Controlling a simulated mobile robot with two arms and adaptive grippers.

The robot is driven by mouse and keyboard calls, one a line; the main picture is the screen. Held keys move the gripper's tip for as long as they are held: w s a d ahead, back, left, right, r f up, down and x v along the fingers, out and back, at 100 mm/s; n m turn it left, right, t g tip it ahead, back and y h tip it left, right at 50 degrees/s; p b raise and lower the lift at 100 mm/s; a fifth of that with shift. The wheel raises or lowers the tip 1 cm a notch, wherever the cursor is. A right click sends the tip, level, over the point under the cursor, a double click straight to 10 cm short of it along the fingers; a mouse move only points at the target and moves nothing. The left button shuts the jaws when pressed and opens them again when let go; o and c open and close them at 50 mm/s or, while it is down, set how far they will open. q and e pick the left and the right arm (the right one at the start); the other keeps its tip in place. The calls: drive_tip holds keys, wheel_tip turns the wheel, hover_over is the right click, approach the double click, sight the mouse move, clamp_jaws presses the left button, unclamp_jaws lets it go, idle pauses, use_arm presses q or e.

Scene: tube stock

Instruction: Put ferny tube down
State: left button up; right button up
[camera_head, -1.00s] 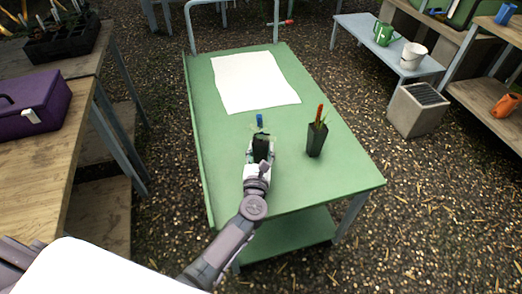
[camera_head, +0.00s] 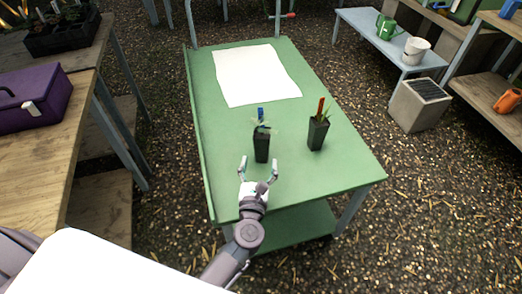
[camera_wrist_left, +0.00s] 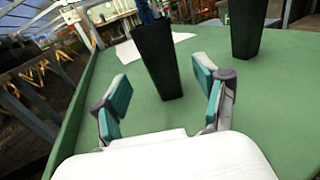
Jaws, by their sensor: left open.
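A dark tube with a ferny plant and a blue tag (camera_head: 261,148) stands upright on the green cart top (camera_head: 225,170). My left gripper (camera_head: 258,164) is open just in front of it, with its fingers apart from the tube. In the left wrist view the same tube (camera_wrist_left: 156,60) stands beyond the two teal-padded fingertips (camera_wrist_left: 162,88), with nothing between them. A second dark tube with a plant and a red tag (camera_head: 318,133) stands upright to its right; it also shows in the left wrist view (camera_wrist_left: 246,28). My right gripper is not in view.
A white sheet (camera_head: 255,75) lies on the far part of the cart. A wooden bench with a purple box (camera_head: 30,100) is at the left. A blue-grey bench with a green can (camera_head: 388,28) and white bucket (camera_head: 415,50) stands back right. The cart's near right is clear.

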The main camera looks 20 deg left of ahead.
use_arm(q)
drive_tip(key=shift+s+d, duration=0.2)
drive_tip(key=shift+s, duration=0.75)
drive_tip(key=shift+s+d, duration=0.2)
drive_tip(key=shift+s, duration=0.75)
